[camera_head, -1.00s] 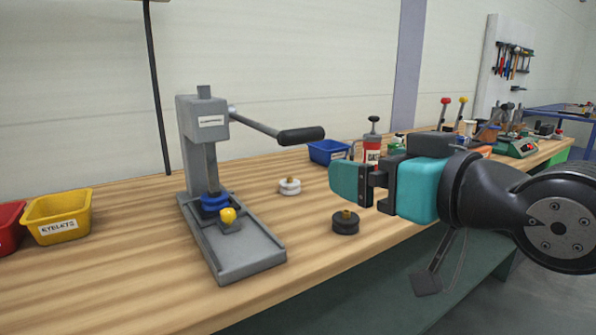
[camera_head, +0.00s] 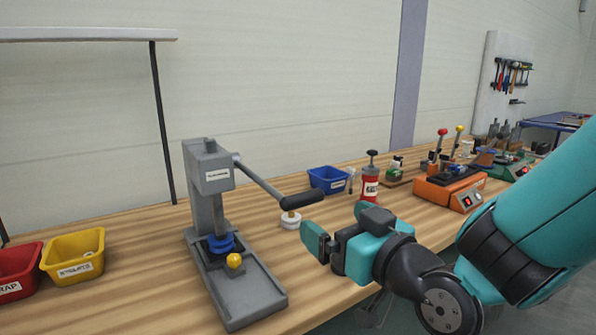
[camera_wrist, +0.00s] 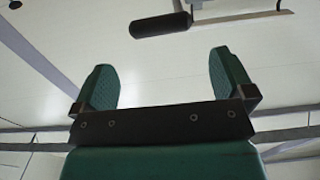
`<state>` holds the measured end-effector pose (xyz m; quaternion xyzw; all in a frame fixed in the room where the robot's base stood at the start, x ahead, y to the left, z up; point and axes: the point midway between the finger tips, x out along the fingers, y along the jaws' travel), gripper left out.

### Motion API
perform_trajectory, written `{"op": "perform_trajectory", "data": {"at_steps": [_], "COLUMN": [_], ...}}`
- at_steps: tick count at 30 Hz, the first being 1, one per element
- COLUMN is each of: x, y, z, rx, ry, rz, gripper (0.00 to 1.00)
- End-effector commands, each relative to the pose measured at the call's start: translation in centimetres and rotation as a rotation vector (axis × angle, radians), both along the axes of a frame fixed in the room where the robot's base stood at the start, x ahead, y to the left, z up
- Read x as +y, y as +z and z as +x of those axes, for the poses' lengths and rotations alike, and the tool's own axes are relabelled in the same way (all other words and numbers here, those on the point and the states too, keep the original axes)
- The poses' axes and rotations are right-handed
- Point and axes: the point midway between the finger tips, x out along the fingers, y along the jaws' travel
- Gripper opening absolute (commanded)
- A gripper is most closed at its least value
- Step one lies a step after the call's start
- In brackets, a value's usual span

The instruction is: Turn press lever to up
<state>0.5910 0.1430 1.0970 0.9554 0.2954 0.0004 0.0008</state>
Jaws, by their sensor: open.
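The grey press (camera_head: 208,195) stands on the wooden bench, left of my gripper. Its lever (camera_head: 262,182) runs from the press head to the right and slopes down to a black grip (camera_head: 302,199). The black grip also shows in the wrist view (camera_wrist: 160,24), beyond the fingertips and near the top edge. My gripper (camera_head: 318,245) is right of the press, below and in front of the grip. In the wrist view its two green fingers (camera_wrist: 163,78) are wide apart with nothing between them. The gripper and the lever look apart.
A white spool (camera_head: 291,221) sits under the grip. Yellow (camera_head: 75,256) and red (camera_head: 18,273) bins are at left.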

Motion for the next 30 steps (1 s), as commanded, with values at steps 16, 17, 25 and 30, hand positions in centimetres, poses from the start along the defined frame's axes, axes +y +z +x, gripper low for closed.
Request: {"op": "perform_trajectory", "data": {"at_steps": [16, 17, 25, 30], "x": [5.1, 5.3, 6.5, 6.5], "y": [0.5, 0.4, 0.0, -0.1], "z": [7.6, 8.0, 9.7, 9.8], "rx": [0.002, 0.001, 0.001, 0.001], "ry": [-0.004, -0.005, -0.005, -0.005], "rz": [0.0, -0.001, 0.0, 0.0], "gripper": [1.0, 1.0, 1.0, 1.0]}}
